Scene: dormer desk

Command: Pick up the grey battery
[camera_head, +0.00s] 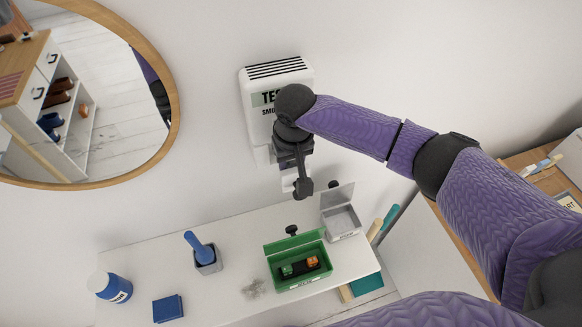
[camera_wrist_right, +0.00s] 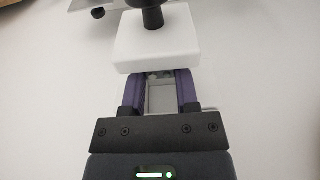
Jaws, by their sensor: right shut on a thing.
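My right gripper (camera_wrist_right: 161,92) points down, just below the wall-mounted smoke alarm (camera_head: 262,98). In the right wrist view its purple fingers are closed on the sides of a pale grey rectangular block, which appears to be the grey battery (camera_wrist_right: 161,98). A white block with a dark knob (camera_wrist_right: 152,50) lies just beyond the fingers; in the head view this white part (camera_head: 290,180) is under the alarm, with a dark bar or knob in front. The battery cannot be made out in the head view. My left gripper is not in view.
On the white shelf (camera_head: 225,225), an open green box (camera_head: 290,284) holds batteries with green and orange parts. An open grey box (camera_head: 342,220) stands behind it. A round mirror (camera_head: 172,85) hangs left.

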